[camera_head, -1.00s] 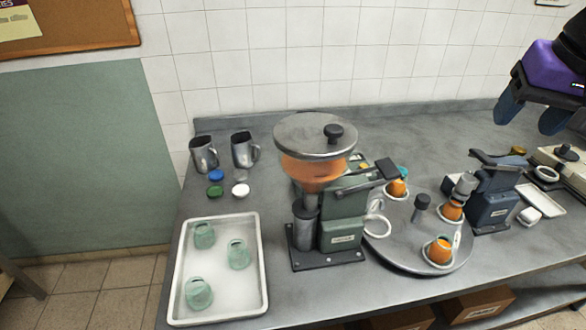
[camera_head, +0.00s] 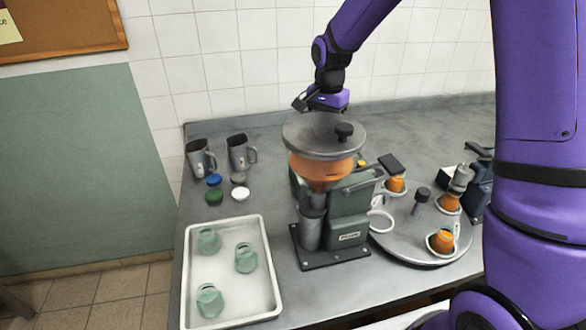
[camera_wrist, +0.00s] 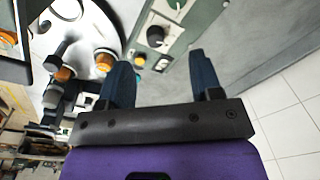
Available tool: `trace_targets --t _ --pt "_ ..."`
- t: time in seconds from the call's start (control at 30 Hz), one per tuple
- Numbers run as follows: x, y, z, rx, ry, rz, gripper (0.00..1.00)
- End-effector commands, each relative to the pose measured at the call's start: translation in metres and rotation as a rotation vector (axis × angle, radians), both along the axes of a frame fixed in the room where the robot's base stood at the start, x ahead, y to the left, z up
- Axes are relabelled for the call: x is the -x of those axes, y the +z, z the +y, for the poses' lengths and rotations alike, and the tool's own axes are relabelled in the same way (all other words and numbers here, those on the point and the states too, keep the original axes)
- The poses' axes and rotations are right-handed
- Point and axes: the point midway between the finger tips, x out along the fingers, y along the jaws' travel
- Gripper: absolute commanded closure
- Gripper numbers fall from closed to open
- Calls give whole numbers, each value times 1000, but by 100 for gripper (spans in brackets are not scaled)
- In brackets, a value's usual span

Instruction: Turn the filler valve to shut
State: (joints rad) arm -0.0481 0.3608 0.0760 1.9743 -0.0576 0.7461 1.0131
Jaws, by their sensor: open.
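The filler has a green body (camera_head: 349,228) and a grey-lidded hopper (camera_head: 322,170) with orange contents. A dark lever (camera_head: 384,165) sticks out at its upper right. In the wrist view, a green panel (camera_wrist: 183,38) carries a round black knob (camera_wrist: 155,36) and small coloured buttons; I cannot tell for certain which part is the valve. My gripper (camera_wrist: 162,78) is open and empty, its two dark fingers spread, with the panel beyond them. In the head view it hangs behind and above the hopper, its fingertips hard to make out.
A round turntable (camera_head: 408,245) with orange-filled jars stands right of the filler. A white tray (camera_head: 267,257) with 3 green jars is at left. Two metal jugs (camera_head: 241,153) and several coloured lids stand behind it. The tiled wall (camera_wrist: 289,128) is close behind the counter.

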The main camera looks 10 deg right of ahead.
Motion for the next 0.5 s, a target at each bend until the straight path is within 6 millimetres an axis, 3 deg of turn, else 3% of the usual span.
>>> trace_targets --t 0.03,0.2,0.5 --pt "-7 -16 2 -2 -23 18 41" --pt "-25 -52 10 -7 -97 51 41" --pt "-31 -77 13 -9 -131 66 41"
